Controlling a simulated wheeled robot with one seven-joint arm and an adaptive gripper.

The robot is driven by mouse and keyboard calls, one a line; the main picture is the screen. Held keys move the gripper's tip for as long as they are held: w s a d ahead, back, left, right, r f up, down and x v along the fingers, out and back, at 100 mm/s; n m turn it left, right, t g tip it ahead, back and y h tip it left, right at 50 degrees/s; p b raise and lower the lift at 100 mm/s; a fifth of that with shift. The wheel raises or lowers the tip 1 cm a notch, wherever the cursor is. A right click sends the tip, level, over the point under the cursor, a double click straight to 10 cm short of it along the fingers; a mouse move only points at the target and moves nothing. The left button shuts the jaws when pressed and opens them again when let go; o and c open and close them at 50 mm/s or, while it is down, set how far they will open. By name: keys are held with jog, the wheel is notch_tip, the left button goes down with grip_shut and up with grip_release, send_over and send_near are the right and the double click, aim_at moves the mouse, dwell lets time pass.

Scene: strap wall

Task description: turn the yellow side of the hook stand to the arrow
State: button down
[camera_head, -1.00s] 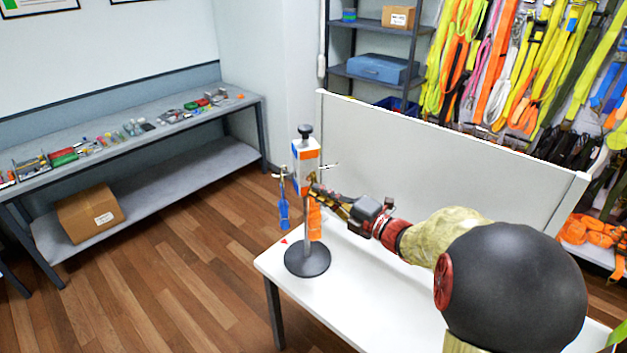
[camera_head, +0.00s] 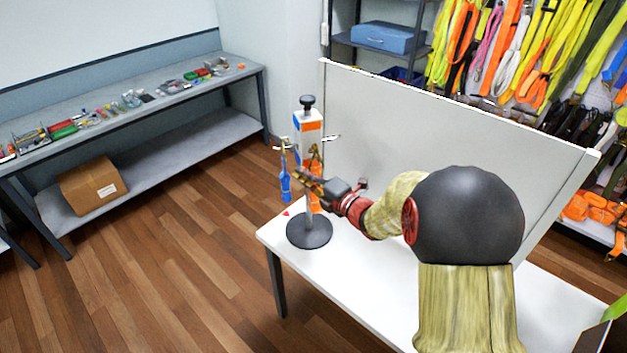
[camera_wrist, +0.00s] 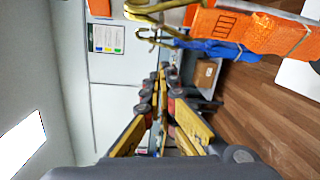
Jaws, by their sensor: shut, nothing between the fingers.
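The hook stand has a round black base (camera_head: 309,233), a grey pole and an upright block (camera_head: 308,124) with a black knob on top. The block shows white, orange and blue patches; no yellow side is clear to me. Metal hooks stick out from it. A blue strap (camera_head: 285,186) hangs at the left and an orange strap (camera_head: 316,197) by the pole; both straps also show in the wrist view (camera_wrist: 215,48) (camera_wrist: 262,32). A small red arrow (camera_head: 286,213) lies on the table left of the pole. My gripper (camera_head: 301,174) is shut and empty, in front of the pole below the block.
The stand is near the left end of the white table (camera_head: 345,285). A grey panel (camera_head: 450,135) rises along its back edge. A workbench (camera_head: 165,95) with small items stands at the far left, a cardboard box (camera_head: 92,185) below it. Straps hang at the back right.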

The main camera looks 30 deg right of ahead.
jog(key=shift+w+d+r+p, duration=0.1)
jog(key=shift+d+r+p, duration=0.1)
jog(key=shift+d, duration=0.75)
jog(key=shift+d+r+p, duration=0.1)
jog(key=shift+d+r, duration=0.1)
jog(key=shift+d, duration=0.75)
